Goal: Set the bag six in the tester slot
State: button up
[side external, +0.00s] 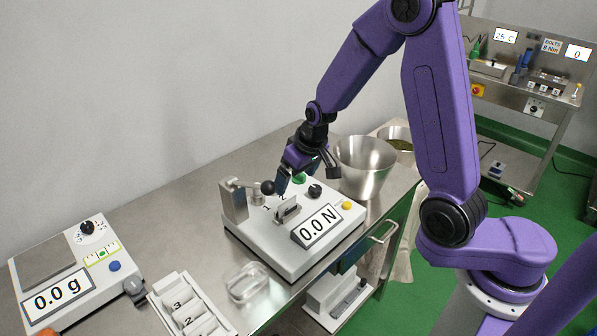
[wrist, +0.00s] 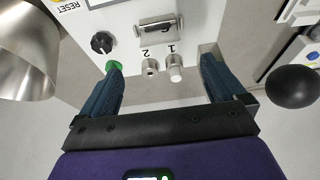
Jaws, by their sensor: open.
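The tester (side external: 262,235) is a white box with a "0.0 N" display, standing on the steel bench. Its slot holder (side external: 287,209) is a small metal bracket on top.
A lever with a black ball knob (side external: 268,187) stands close beside my fingers. A steel bowl (side external: 364,165) is behind the tester. A numbered tray (side external: 187,309), a clear dish (side external: 246,283) and a scale reading 0.0 g (side external: 75,268) lie at the front left.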

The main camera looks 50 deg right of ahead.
jog(key=shift+s+r, duration=0.25)
jog(key=shift+r, duration=0.4)
jog(key=shift+r, duration=0.1)
jog(key=s+a+r+n+g+y, duration=0.1)
jog(key=s+a+r+n+g, duration=0.1)
jog(key=s+n, duration=0.3)
jog(key=s+a+r+n+g, duration=0.1)
jog(key=s+a+r+n, duration=0.15)
jog(key=s, duration=0.45)
jog(key=s+d+r+n, duration=0.1)
jog(key=s+d+n, duration=0.1)
jog(key=s, duration=0.6)
jog(key=s+d+r+n, duration=0.1)
jog(key=s+d+n, duration=0.1)
jog(key=s, duration=0.7)
jog(key=shift+d+r+n+g+h, duration=0.3)
jog(key=shift+d+n+g, duration=0.1)
jog(key=shift+n, duration=0.15)
dwell(0.6)
